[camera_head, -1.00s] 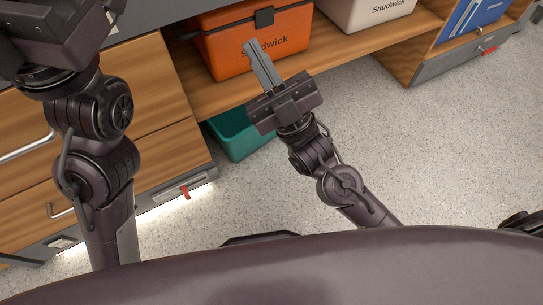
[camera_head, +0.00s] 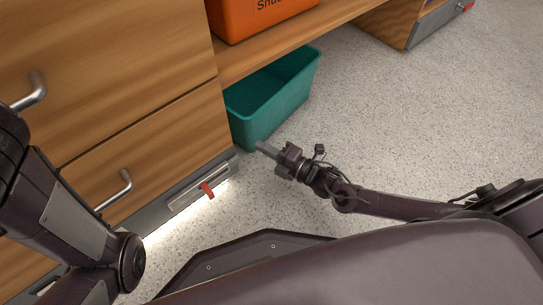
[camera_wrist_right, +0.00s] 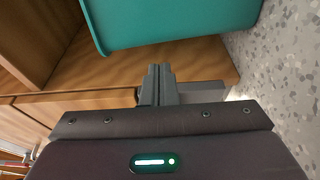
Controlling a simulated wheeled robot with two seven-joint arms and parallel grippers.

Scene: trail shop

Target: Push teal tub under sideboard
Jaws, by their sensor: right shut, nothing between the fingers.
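The teal tub (camera_head: 281,103) stands on the floor, partly beneath the shelf of the wooden sideboard (camera_head: 262,59), with its near part sticking out. Its far part is hidden by the shelf. My right gripper (camera_head: 262,147) is shut and empty, low in front of the tub's near end; I cannot tell whether it touches. In the right wrist view the tub (camera_wrist_right: 165,25) fills the top, and the shut fingers (camera_wrist_right: 158,72) point at it with a gap showing. Of my left arm only links show at the left; its gripper is out of view.
Wooden drawers (camera_head: 130,130) with metal handles stand left of the tub, with a red tab (camera_head: 207,190) on the grey plinth. An orange box (camera_head: 250,18) sits on the shelf above. Speckled floor (camera_head: 400,120) is clear to the right.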

